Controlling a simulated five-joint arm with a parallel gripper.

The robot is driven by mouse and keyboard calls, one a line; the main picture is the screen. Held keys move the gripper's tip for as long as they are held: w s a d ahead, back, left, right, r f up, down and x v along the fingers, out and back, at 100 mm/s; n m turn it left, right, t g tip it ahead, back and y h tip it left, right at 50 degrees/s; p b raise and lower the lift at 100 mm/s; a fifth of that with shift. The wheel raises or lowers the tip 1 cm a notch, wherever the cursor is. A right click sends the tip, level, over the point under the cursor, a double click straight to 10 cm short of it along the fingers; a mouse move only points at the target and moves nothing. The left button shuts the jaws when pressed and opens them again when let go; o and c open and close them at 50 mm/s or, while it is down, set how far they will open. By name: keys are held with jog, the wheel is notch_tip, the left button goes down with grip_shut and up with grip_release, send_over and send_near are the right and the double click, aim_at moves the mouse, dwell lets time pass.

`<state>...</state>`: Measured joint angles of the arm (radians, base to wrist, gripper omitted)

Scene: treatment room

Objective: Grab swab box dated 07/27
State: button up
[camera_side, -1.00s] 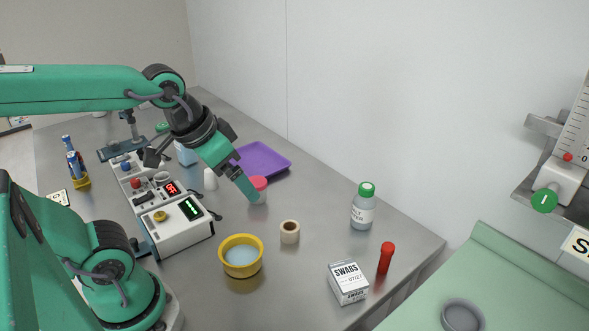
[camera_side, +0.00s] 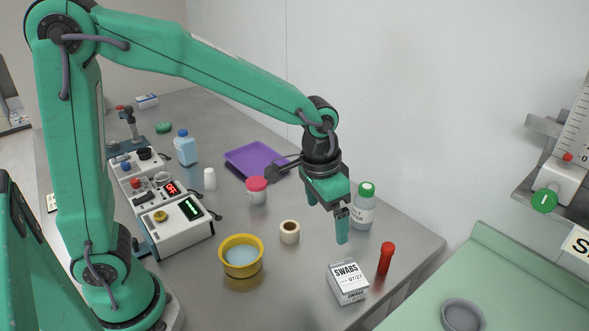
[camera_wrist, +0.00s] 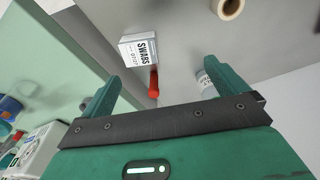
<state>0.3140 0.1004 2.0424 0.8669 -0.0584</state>
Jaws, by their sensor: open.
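The swab box (camera_side: 348,284) is small and white with grey sides. It sits near the front edge of the metal bench in the side view and reads "SWABS" and "07/27". In the wrist view the swab box (camera_wrist: 138,48) lies beyond my fingertips, toward the upper left, with its label showing. My gripper (camera_side: 327,219) points down above the bench, behind the box and clear of it. Its fingers (camera_wrist: 161,75) are spread apart with nothing held between them.
A red-capped tube (camera_side: 386,258) stands close to the box's right. A green-capped bottle (camera_side: 362,212) stands behind my gripper. A tape roll (camera_side: 289,233) and a yellow bowl (camera_side: 241,258) are to the left. A purple tray (camera_side: 254,160) lies farther back.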

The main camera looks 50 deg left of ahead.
jog(key=m+g, duration=0.1)
jog(key=g, duration=0.1)
send_over(352, 273)
notch_tip(352, 273, down, 8)
jog(key=shift+s, duration=0.1)
jog(key=shift+f, duration=3.9)
jog(key=c, duration=1.1)
jog(key=shift+o, duration=0.2)
jog(key=shift+r, duration=0.2)
